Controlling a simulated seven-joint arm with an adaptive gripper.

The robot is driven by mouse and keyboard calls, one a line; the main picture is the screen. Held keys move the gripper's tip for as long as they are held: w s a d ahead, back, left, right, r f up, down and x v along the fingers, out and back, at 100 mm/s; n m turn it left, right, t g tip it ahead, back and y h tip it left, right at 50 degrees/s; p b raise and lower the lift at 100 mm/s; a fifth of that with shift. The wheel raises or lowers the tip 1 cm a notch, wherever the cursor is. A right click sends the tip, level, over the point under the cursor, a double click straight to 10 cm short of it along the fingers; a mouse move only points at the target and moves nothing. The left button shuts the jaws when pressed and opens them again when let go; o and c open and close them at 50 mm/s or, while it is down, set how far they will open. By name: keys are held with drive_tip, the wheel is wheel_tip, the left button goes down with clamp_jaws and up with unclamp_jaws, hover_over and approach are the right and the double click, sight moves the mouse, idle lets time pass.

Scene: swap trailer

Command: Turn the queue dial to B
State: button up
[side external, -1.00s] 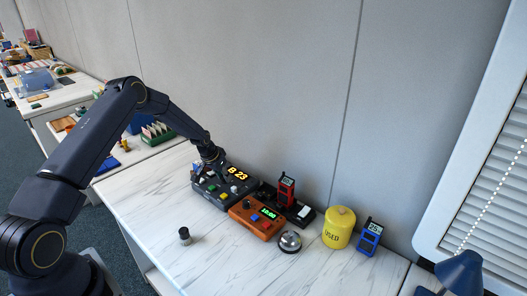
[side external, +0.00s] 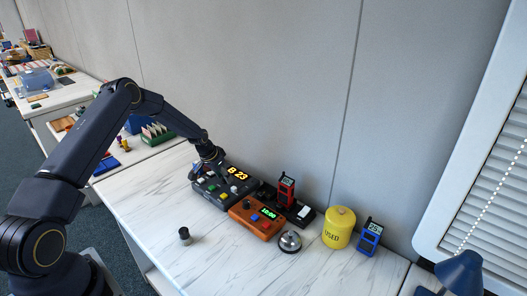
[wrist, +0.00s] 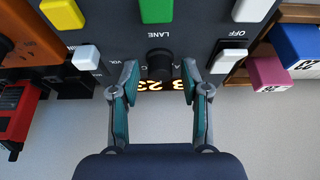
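The dark console (side external: 210,190) with a yellow lit 8 23 display (side external: 237,173) stands on the white table against the wall. In the wrist view, upside down, a round black dial (wrist: 160,60) sits beside the word LANE on the console (wrist: 115,18), with a small letter C near it. I cannot tell which letter the dial points to. My gripper (wrist: 160,75) is open over the console, its teal fingertips on either side of the dial with gaps to it. In the side view my gripper (side external: 212,160) hides the dial.
An orange timer box (side external: 255,218) with a green display stands right beside the console. A red meter (side external: 286,188), a silver bell (side external: 290,241), a yellow USED canister (side external: 339,228) and a blue meter (side external: 370,237) stand farther right. A small black knob-like piece (side external: 185,236) stands in front; the table around it is clear.

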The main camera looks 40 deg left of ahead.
drive_tip(key=shift+o, duration=0.2)
drive_tip(key=shift+r, duration=0.1)
drive_tip(key=v, duration=1.2)
drive_tip(key=shift+d, duration=0.1)
